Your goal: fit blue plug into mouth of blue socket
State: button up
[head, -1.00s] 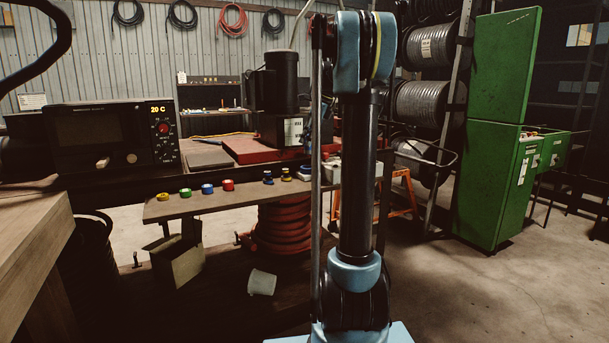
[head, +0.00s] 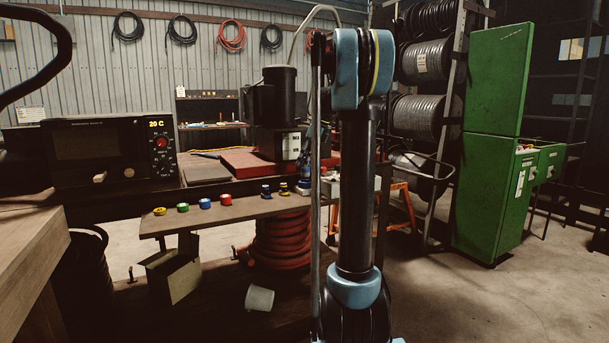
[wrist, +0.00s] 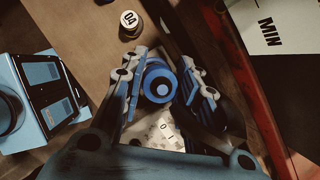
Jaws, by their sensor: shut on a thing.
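My gripper (wrist: 160,88) is shut on the blue plug (wrist: 158,84), which shows end-on as blue rings between the two fingers in the wrist view. In the head view my gripper (head: 303,187) is low at the right end of the narrow shelf, partly hidden by my arm. I cannot tell whether the plug touches the shelf. The blue socket (head: 205,203) stands on the shelf to the left, between the green socket (head: 182,207) and the red socket (head: 226,199). Its mouth is too small to make out.
A yellow-banded piece (head: 284,189) stands close beside my gripper, with a dark blue piece (head: 266,191) left of it. A yellow socket (head: 160,211) is at the shelf's left end. The crimper (head: 278,105) rises behind. The shelf (head: 245,209) is clear between red socket and dark blue piece.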

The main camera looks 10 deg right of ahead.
jog(key=shift+f, duration=2.15)
jog(key=o, duration=1.1)
jog(key=v, duration=1.2)
